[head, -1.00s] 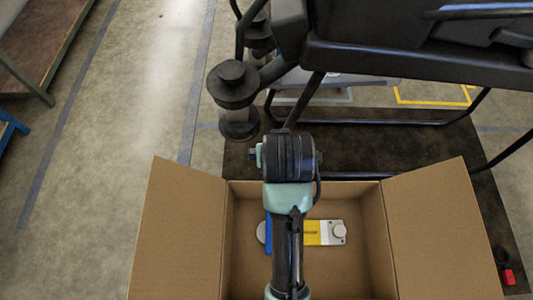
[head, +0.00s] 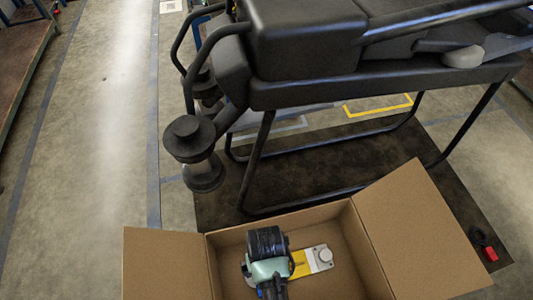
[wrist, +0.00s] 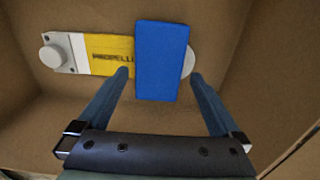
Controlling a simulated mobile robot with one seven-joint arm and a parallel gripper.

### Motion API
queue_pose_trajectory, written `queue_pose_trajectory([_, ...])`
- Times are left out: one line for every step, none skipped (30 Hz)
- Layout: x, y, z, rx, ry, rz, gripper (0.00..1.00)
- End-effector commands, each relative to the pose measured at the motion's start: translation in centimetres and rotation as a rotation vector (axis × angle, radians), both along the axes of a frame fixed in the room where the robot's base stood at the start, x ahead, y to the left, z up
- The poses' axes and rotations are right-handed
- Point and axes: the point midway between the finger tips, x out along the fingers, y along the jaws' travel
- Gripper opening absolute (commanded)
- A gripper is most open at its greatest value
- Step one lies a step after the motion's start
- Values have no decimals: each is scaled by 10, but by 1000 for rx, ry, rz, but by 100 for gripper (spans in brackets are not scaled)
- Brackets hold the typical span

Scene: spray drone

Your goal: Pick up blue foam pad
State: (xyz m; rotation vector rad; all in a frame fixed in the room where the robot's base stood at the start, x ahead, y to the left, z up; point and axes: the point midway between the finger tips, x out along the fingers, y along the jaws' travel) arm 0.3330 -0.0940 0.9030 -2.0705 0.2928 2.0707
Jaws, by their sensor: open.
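The blue foam pad (wrist: 161,62) lies in the cardboard box (head: 160,262), across a yellow and white piece (wrist: 105,50) marked with lettering. In the wrist view the pad is upright in the picture, ahead of my gripper (wrist: 160,75). My gripper is open and empty, with one finger on each side of the pad's lower end. The left fingertip is close to the pad's edge; I cannot tell whether it touches. In the head view my arm hides the pad, and the yellow and white piece (head: 311,262) shows to its right.
The box flaps stand open at left and right. A large black drone (head: 310,50) on a tubular frame stands beyond the box, with a dark round part (head: 190,145) at its left. A red object (head: 491,253) lies right of the box.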

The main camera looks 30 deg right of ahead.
Motion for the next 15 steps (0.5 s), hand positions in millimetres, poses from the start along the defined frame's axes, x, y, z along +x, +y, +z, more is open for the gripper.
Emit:
queue_pose_trajectory([-1,-1,-5,1,4,-1,100])
queue_pose_trajectory([-1,-1,-9,1,3,-1,100])
queue_pose_trajectory([-1,-2,-14,1,4,-1,100])
queue_pose_trajectory([0,-2,-18,1,3,0,100])
queue_pose_trajectory([-1,-2,-22,1,3,0,100])
queue_pose_trajectory([0,-2,-28,1,3,1,100])
queue_pose_trajectory([0,-2,-32,1,2,1,100])
queue_pose_trajectory([0,-2,-35,1,2,1,100])
queue_pose_trajectory([0,-2,-38,1,2,1,100])
queue_pose_trajectory([0,-2,-40,0,1,1,100])
queue_pose_trajectory([0,-2,-41,0,0,1,100])
queue_pose_trajectory([0,-2,-42,0,0,1,100])
queue_pose_trajectory([0,-2,-43,0,0,0,100])
queue_pose_trajectory([0,-2,-43,0,0,0,100])
queue_pose_trajectory([0,-2,-43,0,0,0,100])
